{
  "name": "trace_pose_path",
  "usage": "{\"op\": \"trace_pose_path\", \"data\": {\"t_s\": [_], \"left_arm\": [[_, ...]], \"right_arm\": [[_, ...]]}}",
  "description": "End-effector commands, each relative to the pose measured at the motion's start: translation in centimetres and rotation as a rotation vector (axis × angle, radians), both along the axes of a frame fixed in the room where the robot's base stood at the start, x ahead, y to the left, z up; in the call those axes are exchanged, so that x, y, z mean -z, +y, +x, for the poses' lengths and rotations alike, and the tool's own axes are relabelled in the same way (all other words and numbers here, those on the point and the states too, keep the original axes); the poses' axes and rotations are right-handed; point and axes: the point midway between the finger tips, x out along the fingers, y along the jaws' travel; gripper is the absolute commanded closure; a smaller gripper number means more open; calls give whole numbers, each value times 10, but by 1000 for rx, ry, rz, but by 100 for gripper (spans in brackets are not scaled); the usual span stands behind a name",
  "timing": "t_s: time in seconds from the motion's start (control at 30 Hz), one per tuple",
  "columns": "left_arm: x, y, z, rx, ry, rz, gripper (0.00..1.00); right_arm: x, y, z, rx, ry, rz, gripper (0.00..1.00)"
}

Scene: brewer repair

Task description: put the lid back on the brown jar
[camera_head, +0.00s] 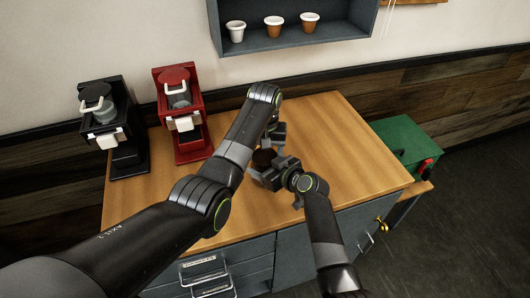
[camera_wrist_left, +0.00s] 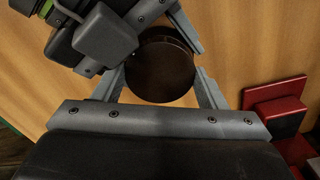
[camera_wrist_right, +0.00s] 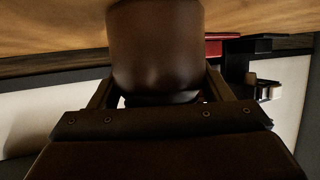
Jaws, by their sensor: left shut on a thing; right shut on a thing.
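The brown jar (camera_wrist_right: 155,45) fills the middle of the right wrist view, which appears upside down. My right gripper (camera_head: 266,172) is shut on its sides. The round dark brown lid (camera_wrist_left: 160,68) shows from above in the left wrist view, between the fingers of my left gripper (camera_head: 275,142), which is shut on it. A dark band lies at the jar's rim in the right wrist view; I cannot tell whether the lid is seated. In the head view, the brown top (camera_head: 264,157) shows between the two grippers, which are close together.
A black brewer (camera_head: 128,150) and a red brewer (camera_head: 190,140) stand at the left of the wooden counter (camera_head: 330,150). A shelf (camera_head: 290,40) with several cups hangs above. A green box (camera_head: 405,140) is beyond the right edge. The counter's right side is clear.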

Motion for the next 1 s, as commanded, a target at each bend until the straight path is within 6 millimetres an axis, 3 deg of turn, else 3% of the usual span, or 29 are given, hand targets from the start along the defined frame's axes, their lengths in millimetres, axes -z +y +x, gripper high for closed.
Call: {"op": "trace_pose_path", "data": {"t_s": [0.17,0.47,0.5,0.63,1.0], "left_arm": [[1,2,0,108,4,5,62],[1,3,0,117,4,6,62],[1,3,0,116,4,6,31],[1,2,0,116,3,5,14],[0,-1,0,119,1,-2,13]], "right_arm": [[0,-2,1,3,-2,-2,92],[0,-2,1,3,-2,-2,92],[0,-2,1,3,-2,-2,92],[0,-2,1,3,-2,-2,92],[0,0,0,-1,-1,-1,92]]}}
